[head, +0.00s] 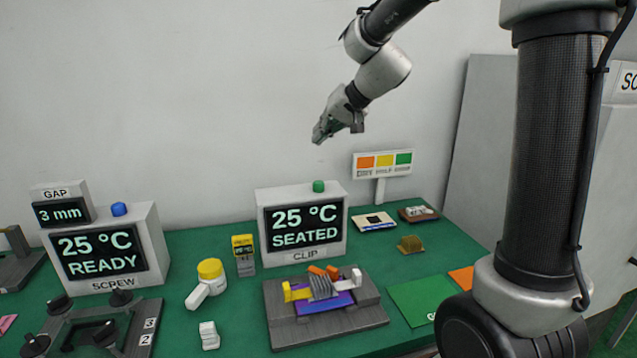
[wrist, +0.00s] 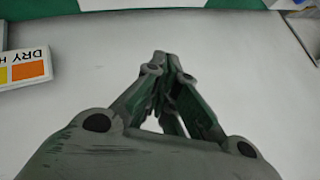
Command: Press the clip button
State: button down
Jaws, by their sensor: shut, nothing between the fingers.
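The clip station is a white box (head: 303,251) with a dark screen reading "25 °C SEATED" and a "CLIP" label. Its button is a green knob (head: 319,186) on the top, near the middle. My gripper (head: 319,138) is shut and empty, in the air above the green button and apart from it, in front of the white wall. In the wrist view my gripper's fingers (wrist: 162,58) meet at their tips, and the button does not show there.
A grey clip fixture (head: 325,325) stands in front of the box. The screw box (head: 108,252) with a blue button (head: 119,209) is at left. A color sign (head: 384,163) stands to the right on a post.

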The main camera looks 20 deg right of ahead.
aim_at(321, 181)
jog(key=shift+f, duration=4.45)
jog(key=shift+f, duration=0.15)
jog(key=shift+f, duration=0.2)
jog(key=shift+f, duration=0.6)
jog(key=shift+r, duration=1)
jog(key=shift+r, duration=2.5)
